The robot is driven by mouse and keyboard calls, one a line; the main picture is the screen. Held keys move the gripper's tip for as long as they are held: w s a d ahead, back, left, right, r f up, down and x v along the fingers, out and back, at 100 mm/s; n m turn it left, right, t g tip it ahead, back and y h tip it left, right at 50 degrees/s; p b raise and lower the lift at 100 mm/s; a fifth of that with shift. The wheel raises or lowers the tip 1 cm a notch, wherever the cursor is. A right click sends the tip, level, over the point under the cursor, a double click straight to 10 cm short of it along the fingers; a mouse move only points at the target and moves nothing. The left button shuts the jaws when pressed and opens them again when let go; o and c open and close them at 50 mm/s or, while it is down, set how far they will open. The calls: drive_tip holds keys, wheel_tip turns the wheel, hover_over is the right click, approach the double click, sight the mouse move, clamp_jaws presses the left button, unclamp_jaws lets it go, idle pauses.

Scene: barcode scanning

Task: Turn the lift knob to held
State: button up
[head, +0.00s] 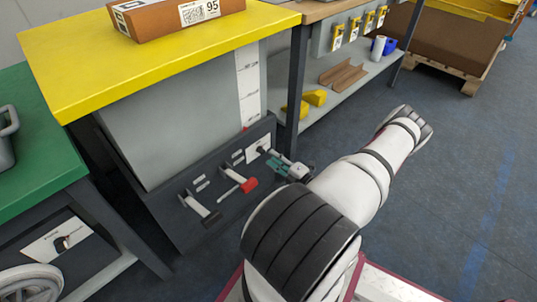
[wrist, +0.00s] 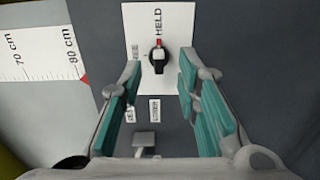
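The lift knob (wrist: 158,58) is a small black knob on a white plate (wrist: 180,22) on the dark panel. Its red mark points up in the wrist view, towards the word HELD; a partly hidden word ending in "EE" is to its left. The plate also shows in the head view (head: 257,147). My gripper (wrist: 160,75) is open, its teal-padded fingers apart on either side of the knob's line. I see no finger touching the knob. In the head view my gripper (head: 284,167) is beside the plate, in front of the panel.
A red-ended lever (head: 248,186) and a black-ended lever (head: 211,218) stick out of the panel left of my gripper. The yellow tabletop (head: 150,55) carries a cardboard box (head: 165,17). A cm scale (wrist: 40,52) is left of the plate. Floor to the right is clear.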

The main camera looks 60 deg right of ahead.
drive_tip(key=v, duration=0.7)
drive_tip(key=shift+s, duration=0.25)
